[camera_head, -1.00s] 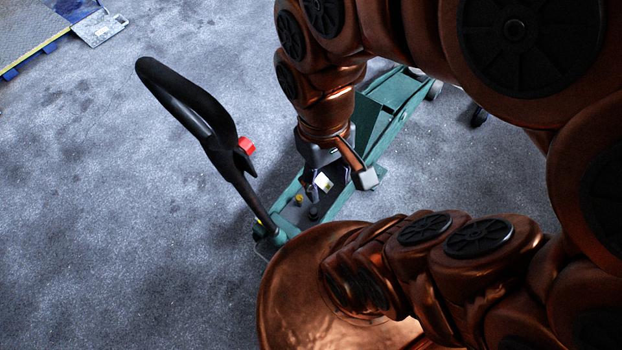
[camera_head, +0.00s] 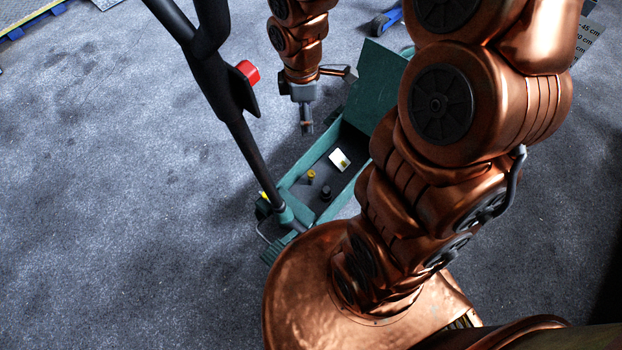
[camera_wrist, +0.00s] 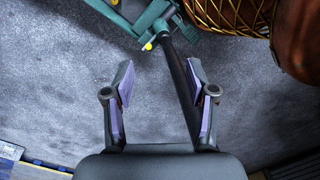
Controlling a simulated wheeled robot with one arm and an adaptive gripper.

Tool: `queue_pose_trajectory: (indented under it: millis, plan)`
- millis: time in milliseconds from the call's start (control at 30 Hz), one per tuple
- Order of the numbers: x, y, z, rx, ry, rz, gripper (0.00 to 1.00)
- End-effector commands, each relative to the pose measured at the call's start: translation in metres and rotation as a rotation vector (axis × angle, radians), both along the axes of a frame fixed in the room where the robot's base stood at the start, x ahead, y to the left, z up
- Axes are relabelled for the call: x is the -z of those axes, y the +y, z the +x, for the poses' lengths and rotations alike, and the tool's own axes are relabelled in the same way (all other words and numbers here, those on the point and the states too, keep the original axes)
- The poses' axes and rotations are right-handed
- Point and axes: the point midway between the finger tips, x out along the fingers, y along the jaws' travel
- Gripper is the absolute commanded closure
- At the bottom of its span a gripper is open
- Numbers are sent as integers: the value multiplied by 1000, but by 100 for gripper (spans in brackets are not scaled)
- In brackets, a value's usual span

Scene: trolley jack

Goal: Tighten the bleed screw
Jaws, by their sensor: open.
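The green trolley jack (camera_head: 291,176) stands on the floor in the head view. Inside its open body are a yellow cap (camera_head: 311,174), a black knob (camera_head: 326,192) and a pale label (camera_head: 339,160). I cannot tell which of these, if any, is the bleed screw. My gripper (camera_head: 306,128) is above the jack's far left side, apart from the cap and knob. In the wrist view my gripper (camera_wrist: 159,82) is open with nothing between its fingers. Part of the jack (camera_wrist: 196,47) shows at the top there, with a small yellow part (camera_wrist: 147,46).
The jack's long black handle (camera_head: 235,130), with a red part (camera_head: 248,72), rises left of my gripper. In the wrist view the handle (camera_wrist: 181,80) passes close behind the right finger. A green lid-like panel (camera_head: 376,85) stands up behind the tray. Floor at left is clear.

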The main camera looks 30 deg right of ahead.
Motion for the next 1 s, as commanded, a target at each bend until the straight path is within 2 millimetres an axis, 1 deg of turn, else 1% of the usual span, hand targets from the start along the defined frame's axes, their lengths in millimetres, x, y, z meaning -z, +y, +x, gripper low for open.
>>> queue_pose_trajectory:
  millis: [33, 167, 200, 267, 400, 533, 567, 600, 667, 700, 800, 900, 1000]
  plan:
    - [33, -2, 10, -51, 0, 10, 43]
    - [83, -7, 33, -199, -6, 26, 43]
    - [100, -9, 40, -244, -8, 31, 43]
    - [123, -12, 52, -308, -18, 38, 43]
    - [182, -21, 74, -459, -29, 51, 43]
    - [239, -30, 92, -598, -39, 59, 43]
    - [252, -32, 96, -629, -41, 61, 43]
    - [270, -36, 100, -669, -42, 63, 43]
    - [297, -42, 107, -731, -45, 64, 43]
    - [314, -45, 111, -772, -48, 64, 43]
    - [357, -55, 119, -871, -54, 65, 43]
    - [394, -63, 123, -956, -51, 65, 43]
    - [419, -71, 127, -1020, -54, 62, 43]
